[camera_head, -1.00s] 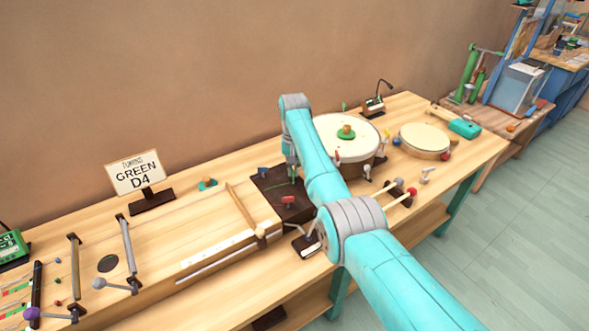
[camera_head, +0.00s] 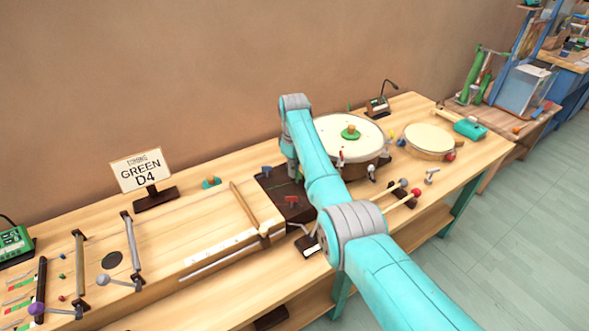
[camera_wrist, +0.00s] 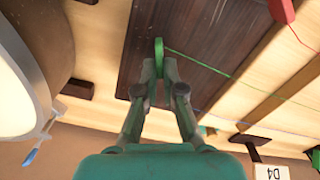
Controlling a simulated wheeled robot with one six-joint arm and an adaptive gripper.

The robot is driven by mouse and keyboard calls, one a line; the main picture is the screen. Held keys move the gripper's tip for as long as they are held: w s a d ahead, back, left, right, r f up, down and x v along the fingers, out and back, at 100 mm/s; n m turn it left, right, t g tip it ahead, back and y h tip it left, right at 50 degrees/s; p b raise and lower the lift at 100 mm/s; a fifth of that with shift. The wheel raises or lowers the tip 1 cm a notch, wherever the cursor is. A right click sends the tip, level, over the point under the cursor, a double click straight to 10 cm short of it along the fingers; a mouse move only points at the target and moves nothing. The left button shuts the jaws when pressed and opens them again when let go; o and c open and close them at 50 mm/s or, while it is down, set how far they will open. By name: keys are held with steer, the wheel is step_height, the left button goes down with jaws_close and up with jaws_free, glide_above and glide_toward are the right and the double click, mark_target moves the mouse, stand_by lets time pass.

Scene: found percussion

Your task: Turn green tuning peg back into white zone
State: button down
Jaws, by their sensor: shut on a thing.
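The green tuning peg (camera_wrist: 158,56) stands on a dark brown block (camera_wrist: 205,22) in the wrist view, with a green string running from it. My gripper (camera_wrist: 158,68) is shut on the peg, its two fingertips on either side of it. In the head view my arm hides the peg and most of the gripper; part of the dark block (camera_head: 268,190) shows beside the arm. A sign reading GREEN D4 (camera_head: 141,170) stands on the bench. I cannot make out the white zone around the peg.
A red peg (camera_head: 292,199) and a blue peg (camera_head: 267,170) stand on the same block. A large drum (camera_head: 349,122) is close to the right of my arm, with a flat round drum (camera_head: 430,138) beyond. Mallets (camera_head: 405,198) lie at the bench's front.

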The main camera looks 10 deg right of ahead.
steer(key=n, duration=0.5)
steer(key=shift+s+a, duration=0.2)
steer(key=shift+s, duration=0.05)
stand_by(0.3)
steer(key=c, duration=1.3)
jaws_free()
step_height(320, 180, up, 12)
steer(key=shift+s, duration=0.1)
